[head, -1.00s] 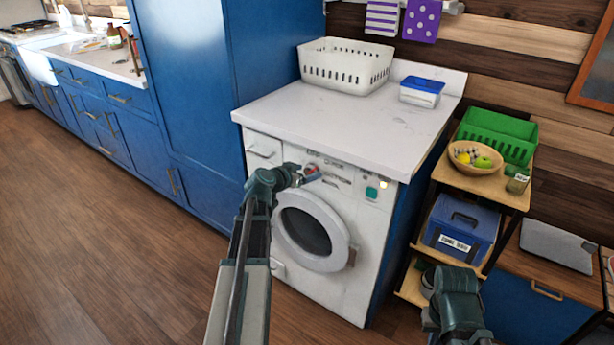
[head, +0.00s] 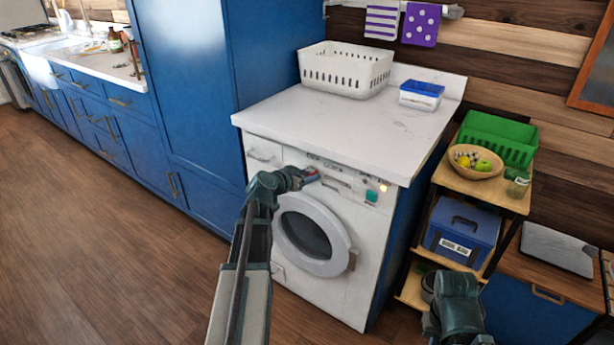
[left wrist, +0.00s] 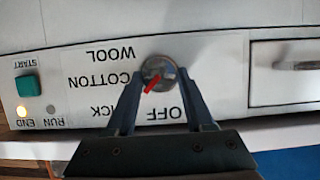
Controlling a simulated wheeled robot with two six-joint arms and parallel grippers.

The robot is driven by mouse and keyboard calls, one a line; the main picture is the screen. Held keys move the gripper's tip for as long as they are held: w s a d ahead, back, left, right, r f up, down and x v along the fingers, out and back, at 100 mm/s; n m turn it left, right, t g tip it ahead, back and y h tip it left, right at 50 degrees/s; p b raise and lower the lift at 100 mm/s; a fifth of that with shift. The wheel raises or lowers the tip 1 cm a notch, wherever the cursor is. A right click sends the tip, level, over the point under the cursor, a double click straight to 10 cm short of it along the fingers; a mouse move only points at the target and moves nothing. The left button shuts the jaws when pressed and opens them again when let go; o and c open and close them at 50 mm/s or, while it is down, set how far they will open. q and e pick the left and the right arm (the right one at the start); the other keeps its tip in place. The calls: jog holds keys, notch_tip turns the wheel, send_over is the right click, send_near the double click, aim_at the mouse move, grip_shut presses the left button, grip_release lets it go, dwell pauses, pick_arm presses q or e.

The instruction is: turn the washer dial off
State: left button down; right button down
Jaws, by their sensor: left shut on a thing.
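The washer (head: 330,295) is white with a round door and stands under a white counter. Its dial (left wrist: 157,66) is a round grey knob with a red pointer, seen upside down in the left wrist view. The red pointer slants to the lower left there, toward the space between the QUICK and OFF labels (left wrist: 165,113). My left gripper (head: 308,176) is at the washer's panel, its two fingers shut on the dial, one on each side. My right gripper (head: 455,318) hangs low at the right, away from the washer; its fingers are not clear.
A teal start button (left wrist: 27,85) and a lit END light (left wrist: 22,111) are on the panel; the RUN light looks dark. A drawer (left wrist: 285,68) is beside the dial. A shelf cart (head: 500,195) stands right of the washer. The floor at left is clear.

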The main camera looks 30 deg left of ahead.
pick_arm(q)
jog(key=n+h, duration=0.2)
jog(key=shift+a+f+n+b, duration=0.15)
jog(key=shift+a+n+b, duration=0.15)
jog(key=shift+b, duration=0.1)
jog(key=n+h+b, duration=0.1)
jog(key=n+b, duration=0.1)
jog(key=n, duration=0.1)
jog(key=shift+h, duration=0.4)
jog(key=shift+n, duration=0.3)
jog(key=shift+c, duration=1.4)
grip_release()
jog(key=shift+a, duration=0.1)
jog(key=p+v, duration=0.3)
jog(key=v, duration=1)
jog(key=shift+s+a+f+p, duration=0.2)
jog(key=shift+s+p, duration=0.1)
jog(key=shift+s, duration=0.1)
